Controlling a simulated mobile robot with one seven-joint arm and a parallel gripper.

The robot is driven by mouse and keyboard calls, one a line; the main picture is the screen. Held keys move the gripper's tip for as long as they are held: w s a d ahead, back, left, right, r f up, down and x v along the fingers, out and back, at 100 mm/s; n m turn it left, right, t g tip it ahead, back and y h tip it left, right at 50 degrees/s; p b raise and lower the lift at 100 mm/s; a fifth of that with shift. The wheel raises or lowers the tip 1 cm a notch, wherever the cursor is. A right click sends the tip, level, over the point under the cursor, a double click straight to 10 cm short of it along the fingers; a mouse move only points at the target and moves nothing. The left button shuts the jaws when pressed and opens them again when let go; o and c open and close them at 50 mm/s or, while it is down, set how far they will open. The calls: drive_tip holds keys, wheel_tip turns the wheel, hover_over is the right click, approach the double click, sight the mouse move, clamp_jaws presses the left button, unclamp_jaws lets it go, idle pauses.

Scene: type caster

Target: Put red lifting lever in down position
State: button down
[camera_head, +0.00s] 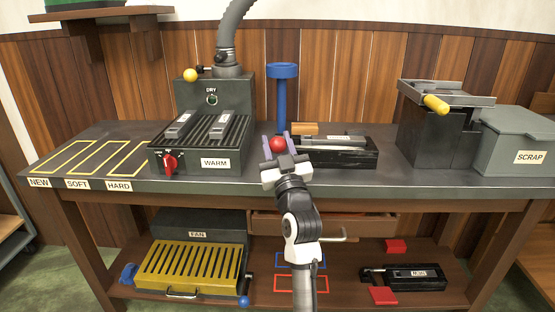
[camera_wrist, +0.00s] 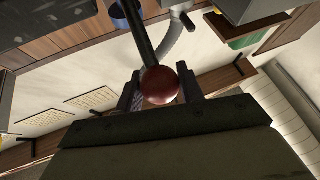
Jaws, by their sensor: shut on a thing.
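The red lifting lever ends in a round red ball knob (camera_head: 277,144), near the front edge of the workbench. In the wrist view the knob (camera_wrist: 160,86) sits between my two fingers, with a dark rod running from it towards the top of the picture. My gripper (camera_head: 276,146) is shut on the knob; it also shows in the wrist view (camera_wrist: 161,90). The lever's lower end is hidden behind my gripper and arm in the head view.
A blue post (camera_head: 282,100) stands behind the knob. The WARM heater (camera_head: 216,163) is left, with a red dial (camera_head: 169,163). A dark mould block (camera_head: 345,160) lies right, then a pot with a yellow handle (camera_head: 436,104) and the SCRAP bin (camera_head: 515,140).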

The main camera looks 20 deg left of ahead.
drive_tip(key=shift+s+d+f+n+t+y+b, duration=0.25)
drive_tip(key=shift+f+b, duration=0.5)
drive_tip(key=shift+b, duration=0.9)
drive_tip(key=shift+s+a+f+n+t+y+b, duration=0.2)
drive_tip(key=shift+f+y+b, duration=0.4)
drive_tip(key=shift+b, duration=1.05)
drive_tip(key=f+b, duration=0.1)
drive_tip(key=b, duration=0.3)
drive_tip(key=shift+n+y, duration=0.25)
drive_tip(key=shift+n, duration=0.1)
drive_tip(key=shift+d+b, duration=0.1)
drive_tip(key=shift+b, duration=0.3)
drive_tip(key=c, duration=0.9)
unclamp_jaws()
wheel_tip(320, 180, up, 20)
drive_tip(key=p, duration=0.6)
